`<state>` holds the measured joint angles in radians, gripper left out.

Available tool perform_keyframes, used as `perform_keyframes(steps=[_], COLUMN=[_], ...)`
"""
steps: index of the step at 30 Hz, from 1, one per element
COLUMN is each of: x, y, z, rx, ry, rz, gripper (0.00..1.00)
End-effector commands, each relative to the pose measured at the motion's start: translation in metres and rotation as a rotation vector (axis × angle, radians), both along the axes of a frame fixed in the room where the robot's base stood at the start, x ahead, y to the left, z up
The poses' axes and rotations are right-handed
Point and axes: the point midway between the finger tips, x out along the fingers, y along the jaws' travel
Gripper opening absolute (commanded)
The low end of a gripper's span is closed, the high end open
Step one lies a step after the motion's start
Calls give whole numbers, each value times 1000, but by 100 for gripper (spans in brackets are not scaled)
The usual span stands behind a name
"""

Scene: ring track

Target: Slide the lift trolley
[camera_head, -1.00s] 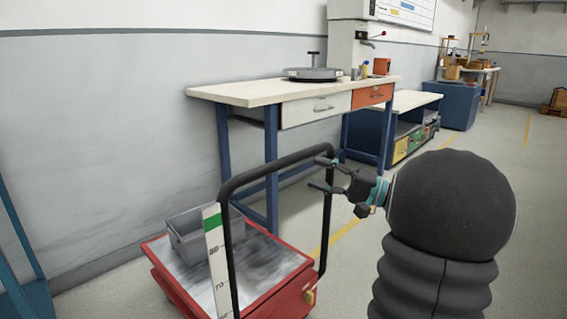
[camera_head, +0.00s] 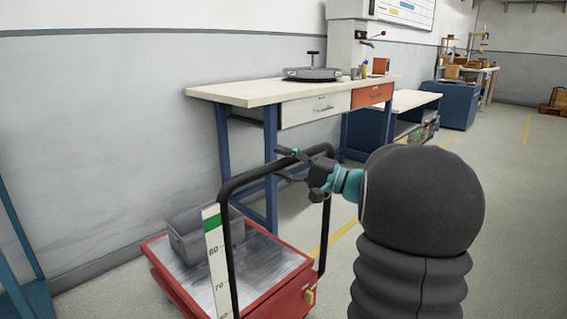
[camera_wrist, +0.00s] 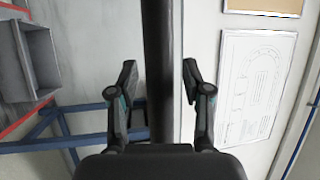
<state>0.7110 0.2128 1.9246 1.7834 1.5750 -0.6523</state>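The lift trolley (camera_head: 268,288) is a low red cart with a grey metal top. It stands at the lower left in the head view. Its black hoop handle (camera_head: 229,262) rises from it. My gripper (camera_head: 284,164) is at the handle's top bar, with one finger above it and one below. In the wrist view the dark bar (camera_wrist: 161,60) runs between the two spread fingers of my gripper (camera_wrist: 160,85). The fingers look open; whether either touches the bar I cannot tell.
A grey bin (camera_head: 190,240) sits on the trolley, beside an upright white scale (camera_head: 215,262). A workbench (camera_head: 240,92) with drawers stands behind along the wall. A blue frame (camera_head: 22,270) is at the left edge.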

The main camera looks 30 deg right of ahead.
Motion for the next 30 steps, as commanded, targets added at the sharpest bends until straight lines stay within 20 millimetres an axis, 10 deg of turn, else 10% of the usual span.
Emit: perform_keyframes(steps=[5, 19, 30], x=[0, 16, 96], y=[0, 6, 37], z=[0, -1, -2], rx=[0, 0, 0], ry=[0, 0, -2], rz=[0, 2, 5], gripper=[0, 0, 0])
